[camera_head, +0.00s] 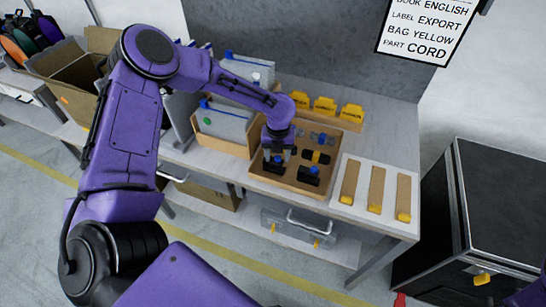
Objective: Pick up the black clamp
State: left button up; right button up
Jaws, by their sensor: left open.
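My left gripper (279,154) points down over a shallow brown tray (258,180) on the bench. Its jaws are open, right above or around a small black clamp-like piece (273,167) at the tray's left. I cannot tell whether they touch it. A second black piece with a blue part (308,177) lies to the right of it, near the tray's front. A black piece with a yellow middle (316,157) lies behind that, and a grey piece with blue (322,138) lies at the back. My right gripper is out of view.
A white board (384,178) with several brown strips lies right of the tray. A box with upright grey folders (224,138) stands close on the left. A black cabinet (480,210) is at the right.

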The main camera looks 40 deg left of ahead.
pick_arm(q)
grip_shut()
